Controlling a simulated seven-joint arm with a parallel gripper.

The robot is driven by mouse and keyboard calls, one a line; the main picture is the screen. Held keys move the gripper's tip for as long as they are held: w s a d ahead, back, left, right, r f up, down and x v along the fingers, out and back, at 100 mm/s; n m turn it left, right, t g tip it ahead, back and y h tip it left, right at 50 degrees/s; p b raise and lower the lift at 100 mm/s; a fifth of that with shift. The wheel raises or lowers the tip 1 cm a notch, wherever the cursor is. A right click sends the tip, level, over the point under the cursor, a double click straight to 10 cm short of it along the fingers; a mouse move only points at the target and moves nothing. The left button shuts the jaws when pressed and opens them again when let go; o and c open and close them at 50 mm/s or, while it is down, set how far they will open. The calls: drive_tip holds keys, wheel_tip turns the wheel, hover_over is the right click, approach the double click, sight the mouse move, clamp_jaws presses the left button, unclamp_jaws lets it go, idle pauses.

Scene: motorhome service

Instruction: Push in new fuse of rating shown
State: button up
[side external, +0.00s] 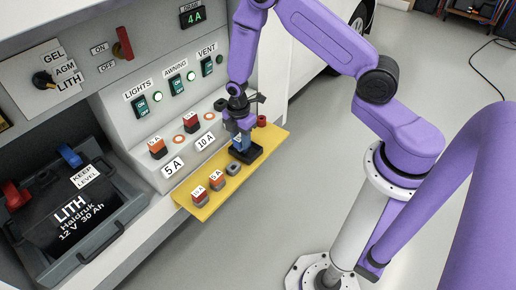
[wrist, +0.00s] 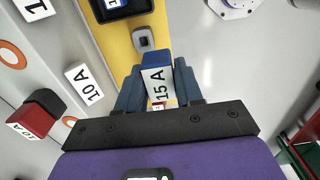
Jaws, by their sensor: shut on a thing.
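My gripper (wrist: 157,90) is shut on a blue fuse marked 15 A (wrist: 157,80), its label facing the wrist camera. In the side view my gripper (side external: 241,128) is over the yellow shelf, close above a black tray (side external: 248,156). The tray also shows in the wrist view (wrist: 129,14) with a blue piece in it, its marking cut off. On the sloped panel sit an orange-topped fuse (side external: 157,147) by the 5 A label (side external: 173,168) and a red fuse (side external: 191,123) by the 10 A label (side external: 205,141). A dark piece (side external: 220,104) sits farther along.
A display (side external: 193,16) reads 4 A. LIGHTS, AWNING and VENT switches line the panel. A battery (side external: 75,215) stands left.

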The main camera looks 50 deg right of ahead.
drive_tip(key=w+d+r, duration=0.5)
drive_tip(key=w, duration=0.4)
drive_tip(key=w+d+r, duration=0.5)
drive_tip(key=w+d, duration=0.1)
drive_tip(key=w, duration=0.4)
drive_tip(key=shift+w+d+r, duration=0.2)
drive_tip(key=shift+w+d, duration=0.1)
drive_tip(key=shift+f, duration=2.9)
drive_tip(key=shift+f, duration=1.65)
drive_tip(key=o, duration=1.1)
